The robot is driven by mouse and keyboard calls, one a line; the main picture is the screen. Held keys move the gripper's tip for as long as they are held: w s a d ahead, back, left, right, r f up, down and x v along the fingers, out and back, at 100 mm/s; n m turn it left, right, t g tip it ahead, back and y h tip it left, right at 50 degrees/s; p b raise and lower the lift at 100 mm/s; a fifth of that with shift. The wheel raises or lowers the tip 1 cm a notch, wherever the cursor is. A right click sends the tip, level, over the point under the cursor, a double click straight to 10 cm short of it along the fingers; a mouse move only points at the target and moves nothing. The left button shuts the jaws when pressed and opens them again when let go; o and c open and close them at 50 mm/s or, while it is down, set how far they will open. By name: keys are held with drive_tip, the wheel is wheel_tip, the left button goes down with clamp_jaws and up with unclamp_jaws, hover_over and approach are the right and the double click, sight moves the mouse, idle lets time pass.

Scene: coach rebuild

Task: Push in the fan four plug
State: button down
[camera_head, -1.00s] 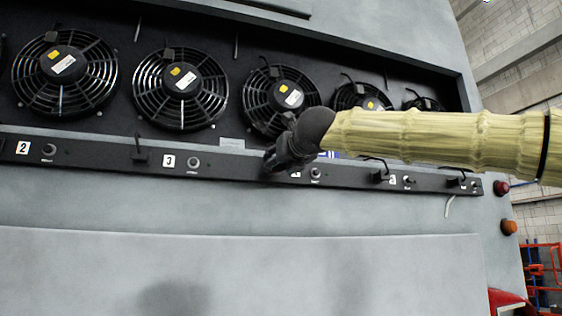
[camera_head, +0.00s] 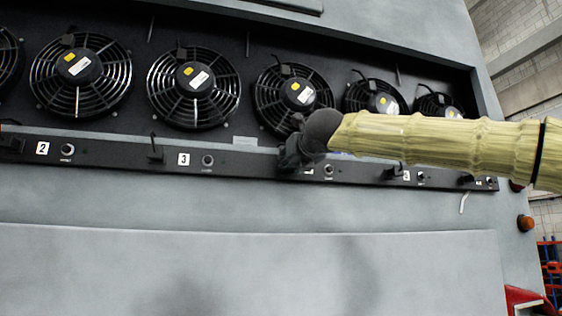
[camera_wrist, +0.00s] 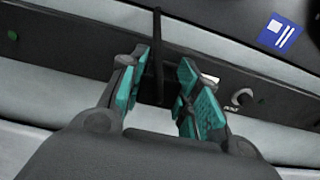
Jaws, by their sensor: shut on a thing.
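My gripper (camera_head: 290,157) is at the black strip below the fans, just left of the partly covered 4 label (camera_head: 308,171). In the wrist view my gripper (camera_wrist: 160,76) has its teal-padded fingers on either side of the black fan four plug (camera_wrist: 154,88). It is shut on the plug, whose thin black cable (camera_wrist: 157,35) rises from between the fingers. In the head view the gripper hides the plug. How deep the plug sits in its socket cannot be told.
The fan behind my gripper (camera_head: 292,92) is one of several in the recess. The plug near label 3 (camera_head: 155,152) stands to the left. A round knob (camera_head: 328,170) is close on the right. The grey panel below (camera_head: 250,270) is clear.

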drive_tip(key=c, duration=1.2)
unclamp_jaws()
drive_tip(key=shift+o, duration=0.2)
drive_tip(key=shift+w, duration=0.15)
drive_tip(key=v, duration=1.2)
drive_tip(key=shift+d, duration=0.1)
